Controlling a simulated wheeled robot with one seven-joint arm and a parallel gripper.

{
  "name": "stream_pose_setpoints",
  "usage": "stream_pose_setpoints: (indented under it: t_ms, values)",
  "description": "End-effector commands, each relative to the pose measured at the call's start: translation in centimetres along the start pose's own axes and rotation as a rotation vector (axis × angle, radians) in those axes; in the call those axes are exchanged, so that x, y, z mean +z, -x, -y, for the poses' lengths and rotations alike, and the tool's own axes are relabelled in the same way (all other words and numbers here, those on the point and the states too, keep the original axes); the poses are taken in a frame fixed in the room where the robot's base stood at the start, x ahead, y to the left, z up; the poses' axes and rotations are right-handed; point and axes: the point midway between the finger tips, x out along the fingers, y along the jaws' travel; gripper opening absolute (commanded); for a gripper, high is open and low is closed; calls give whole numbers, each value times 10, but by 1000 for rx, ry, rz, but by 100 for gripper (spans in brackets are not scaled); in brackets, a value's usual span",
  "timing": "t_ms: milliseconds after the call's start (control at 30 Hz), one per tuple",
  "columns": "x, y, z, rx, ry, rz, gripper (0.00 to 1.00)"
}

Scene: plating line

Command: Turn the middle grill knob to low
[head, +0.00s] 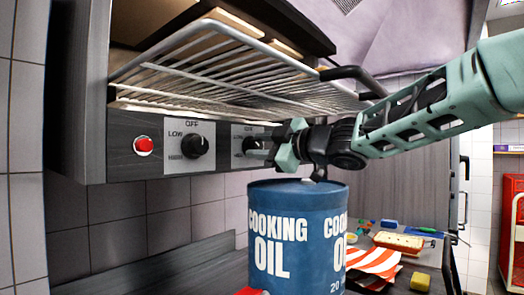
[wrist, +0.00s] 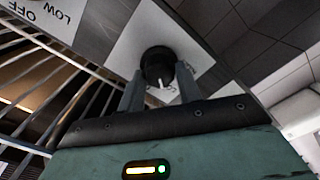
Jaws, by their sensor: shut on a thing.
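The middle grill knob (wrist: 157,64) is black and round with a white pointer mark. In the wrist view it sits between the two fingers of my gripper (wrist: 160,90), on a light plate, with the pointer mark on the side toward my gripper. In the head view my gripper (head: 272,150) reaches in from the right and covers most of this knob. The labels OFF, LOW and HIGH around it are mostly hidden or too small to read. My gripper is shut on the knob.
The left knob (head: 194,146) and a red light (head: 144,146) are on the same panel. A wire rack (head: 230,75) juts out above. A blue cooking oil drum (head: 297,240) stands just below my gripper. A striped cloth (head: 375,262) and a sponge (head: 420,281) lie right of it.

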Motion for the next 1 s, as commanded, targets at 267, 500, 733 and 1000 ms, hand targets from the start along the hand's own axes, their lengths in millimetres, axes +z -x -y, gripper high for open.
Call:
stream_pose_setpoints:
  t_ms: [267, 500, 733, 1000]
  values:
    - [-3, 0, -2, 6, 111, -5, 12]
    - [-3, 0, -3, 6, 141, -5, 12]
    - [-3, 0, -3, 6, 143, -5, 12]
    - [-3, -1, -2, 4, 142, -5, 55]
